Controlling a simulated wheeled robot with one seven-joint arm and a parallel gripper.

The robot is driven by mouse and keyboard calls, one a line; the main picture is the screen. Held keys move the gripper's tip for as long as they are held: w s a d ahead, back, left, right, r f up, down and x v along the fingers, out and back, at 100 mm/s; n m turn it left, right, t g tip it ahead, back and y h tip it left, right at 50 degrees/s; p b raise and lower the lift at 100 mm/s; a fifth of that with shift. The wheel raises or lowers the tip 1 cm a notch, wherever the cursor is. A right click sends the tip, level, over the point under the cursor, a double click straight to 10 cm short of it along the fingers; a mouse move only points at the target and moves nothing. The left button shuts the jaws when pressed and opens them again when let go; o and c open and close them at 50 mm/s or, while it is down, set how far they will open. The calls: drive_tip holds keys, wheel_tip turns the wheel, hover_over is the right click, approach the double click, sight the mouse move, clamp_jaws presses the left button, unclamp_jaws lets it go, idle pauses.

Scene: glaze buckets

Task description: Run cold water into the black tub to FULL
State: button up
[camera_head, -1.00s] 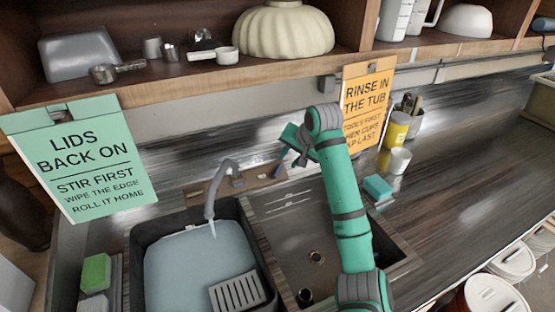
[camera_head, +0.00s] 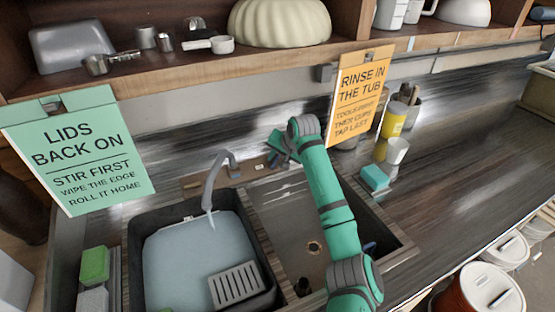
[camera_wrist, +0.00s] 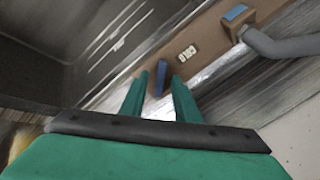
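The black tub (camera_head: 265,262) stands in the left sink bay, holding a broad pale-blue sheet of water (camera_head: 190,255). The grey tap spout (camera_head: 209,190) hangs over its back edge, with a thin pale stream below the tip. The spout shows again in the wrist view (camera_wrist: 285,45). A blue lever (camera_wrist: 161,77) stands on the brown tap board (camera_wrist: 210,38). My gripper (camera_wrist: 160,82) has its two green fingers apart, one on each side of this lever, with gaps visible. In the head view, my gripper (camera_head: 278,155) is at the board's right end, its fingertips hard to make out.
A grey slotted block (camera_head: 237,285) sits at the tub's front right. The right sink bay (camera_head: 290,225) lies under my arm. Green and grey sponges (camera_head: 94,265) are left of the tub. A teal sponge (camera_head: 375,178) and white cup (camera_head: 397,150) stand right. Hanging signs and a shelf are behind.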

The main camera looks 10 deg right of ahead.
clamp_jaws()
drive_tip(key=shift+m, duration=0.4)
drive_tip(key=m, duration=0.7)
drive_tip(key=shift+d+f, duration=0.1)
drive_tip(key=shift+s+m, duration=0.1)
drive_tip(key=shift+m, duration=0.4)
unclamp_jaws()
